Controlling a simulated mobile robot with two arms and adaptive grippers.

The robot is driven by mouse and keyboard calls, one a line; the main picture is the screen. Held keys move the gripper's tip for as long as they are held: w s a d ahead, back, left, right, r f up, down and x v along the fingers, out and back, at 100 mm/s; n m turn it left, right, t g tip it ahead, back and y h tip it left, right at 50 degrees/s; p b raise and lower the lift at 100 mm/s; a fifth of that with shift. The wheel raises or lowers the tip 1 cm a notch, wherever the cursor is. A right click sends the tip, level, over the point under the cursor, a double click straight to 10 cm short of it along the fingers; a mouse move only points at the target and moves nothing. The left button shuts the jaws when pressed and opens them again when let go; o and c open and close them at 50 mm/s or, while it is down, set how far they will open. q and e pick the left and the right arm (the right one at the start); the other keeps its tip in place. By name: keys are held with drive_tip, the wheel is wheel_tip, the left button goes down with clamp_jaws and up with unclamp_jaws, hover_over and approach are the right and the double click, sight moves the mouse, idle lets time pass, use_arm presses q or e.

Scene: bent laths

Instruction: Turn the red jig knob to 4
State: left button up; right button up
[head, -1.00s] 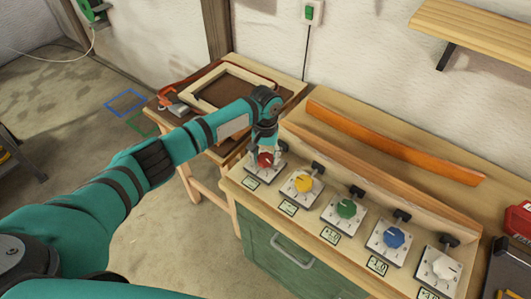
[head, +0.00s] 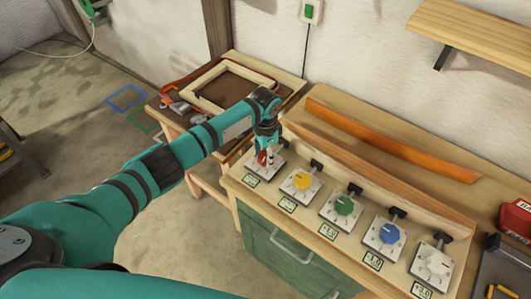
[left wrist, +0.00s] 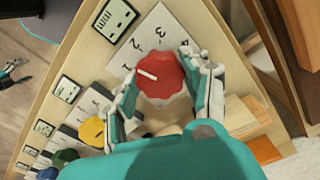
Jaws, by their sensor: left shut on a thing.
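The red knob (head: 262,158) sits on its white dial plate (head: 259,169) at the left end of the bench's row. In the left wrist view the red knob (left wrist: 160,82) fills the middle, with its white pointer line towards the picture's left. Dark numerals ring it on the plate (left wrist: 150,38); some are hidden or too small to read surely. My left gripper (head: 267,153) is over the knob, with its fingers (left wrist: 161,88) shut on both sides of it. A gripper-like shape (left wrist: 13,72) at the left wrist view's edge is probably my right gripper.
Yellow (head: 301,181), green (head: 344,205), blue (head: 389,232) and white (head: 438,261) knobs follow to the right, each with a small display in front. An orange lath (head: 390,140) lies behind. A side table with a wooden frame (head: 205,83) stands at the left.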

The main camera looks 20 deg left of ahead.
use_arm(q)
drive_tip(key=m, duration=0.5)
drive_tip(key=shift+m, duration=0.3)
drive_tip(key=m, duration=0.5)
drive_tip(key=shift+m+b, duration=0.3)
drive_tip(key=m+b, duration=0.1)
drive_tip(key=m, duration=0.4)
drive_tip(key=m+b, duration=0.1)
drive_tip(key=m, duration=0.4)
drive_tip(key=shift+w+r, duration=0.1)
drive_tip(key=o, duration=1.2)
drive_tip(key=shift+c, duration=0.2)
wheel_tip(320, 180, up, 12)
